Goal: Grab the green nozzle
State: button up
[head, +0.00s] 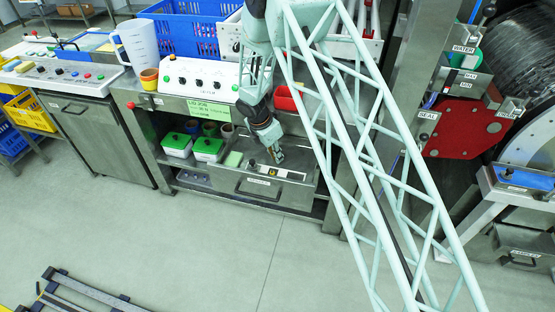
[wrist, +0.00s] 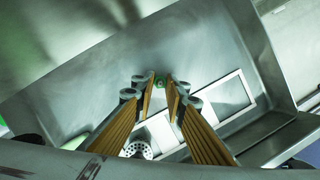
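My gripper (head: 277,155) reaches down into an open metal drawer (head: 289,199) under the counter. In the wrist view its two fingers (wrist: 160,84) with yellow-brown pads stand apart, with a gap between the tips. A small green piece (wrist: 160,78), seemingly the green nozzle, shows at the far end of this gap. I cannot tell whether the fingertips touch it. Most of it is hidden by the fingertips. In the head view I cannot make out the nozzle at the gripper.
The drawer also holds a pale frame-like piece (wrist: 222,97), a perforated round metal part (wrist: 139,149) and a light green block (head: 233,159). Drawer walls surround the gripper closely. Green-lidded boxes (head: 208,147) stand left of the drawer.

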jog(key=shift+r, duration=0.15)
jog(key=shift+c, duration=0.6)
notch_tip(320, 180, up, 10)
jog(key=p, duration=0.2)
jog(key=shift+p, duration=0.4)
